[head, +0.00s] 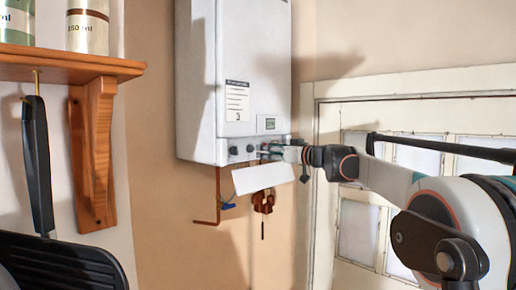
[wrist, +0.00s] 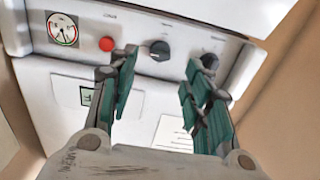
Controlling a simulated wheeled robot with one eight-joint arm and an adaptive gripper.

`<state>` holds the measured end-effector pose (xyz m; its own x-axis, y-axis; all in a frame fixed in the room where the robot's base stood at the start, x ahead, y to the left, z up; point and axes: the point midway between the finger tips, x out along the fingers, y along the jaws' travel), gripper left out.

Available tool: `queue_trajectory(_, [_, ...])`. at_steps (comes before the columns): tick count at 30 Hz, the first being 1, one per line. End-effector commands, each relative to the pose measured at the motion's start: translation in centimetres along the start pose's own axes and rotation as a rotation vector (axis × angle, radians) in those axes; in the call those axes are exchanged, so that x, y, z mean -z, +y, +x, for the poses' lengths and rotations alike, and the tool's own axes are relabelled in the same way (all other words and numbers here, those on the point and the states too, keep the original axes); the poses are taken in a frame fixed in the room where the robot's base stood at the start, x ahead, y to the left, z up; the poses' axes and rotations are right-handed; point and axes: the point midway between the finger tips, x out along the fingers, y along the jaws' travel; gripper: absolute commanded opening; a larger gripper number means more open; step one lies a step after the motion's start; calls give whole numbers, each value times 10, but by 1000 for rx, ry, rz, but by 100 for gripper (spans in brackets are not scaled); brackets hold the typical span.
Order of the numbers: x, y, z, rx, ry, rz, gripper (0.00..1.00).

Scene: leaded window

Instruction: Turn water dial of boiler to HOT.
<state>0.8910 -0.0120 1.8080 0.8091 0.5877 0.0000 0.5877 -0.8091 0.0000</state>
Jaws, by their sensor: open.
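The white boiler (head: 245,65) hangs on the wall in the head view. Its lower panel shows in the wrist view with a round gauge (wrist: 62,29), a red button (wrist: 106,44), a dark middle dial (wrist: 160,50) and another dark dial (wrist: 209,62) to its right. The dial labels are too small to read, so I cannot tell which is the water dial. My gripper (wrist: 161,62) is open and empty, its teal fingers on either side of the middle dial. The right finger partly overlaps the right dial. I cannot tell whether either finger touches. In the head view my gripper (head: 272,150) is at the boiler's lower right.
A copper pipe (head: 218,190) with a blue handle (head: 228,206) runs below the boiler. A brown fitting (head: 263,201) hangs there. A leaded window (head: 419,158) is behind my arm at right. A wooden shelf (head: 60,66) and hanging black pan (head: 60,262) are at left.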

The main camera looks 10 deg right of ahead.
Motion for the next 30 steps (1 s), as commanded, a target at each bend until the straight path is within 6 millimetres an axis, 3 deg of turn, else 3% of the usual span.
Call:
queue_trajectory(3, [2, 0, 23, 1, 0, 0, 45])
queue_trajectory(9, [1, 0, 46, 0, 0, 0, 45])
queue_trajectory(22, [0, 0, 54, -1, 0, 0, 45])
queue_trajectory(28, [0, 0, 54, -1, 0, 0, 1])
queue_trajectory(30, [0, 0, 54, -1, 0, 0, 1])
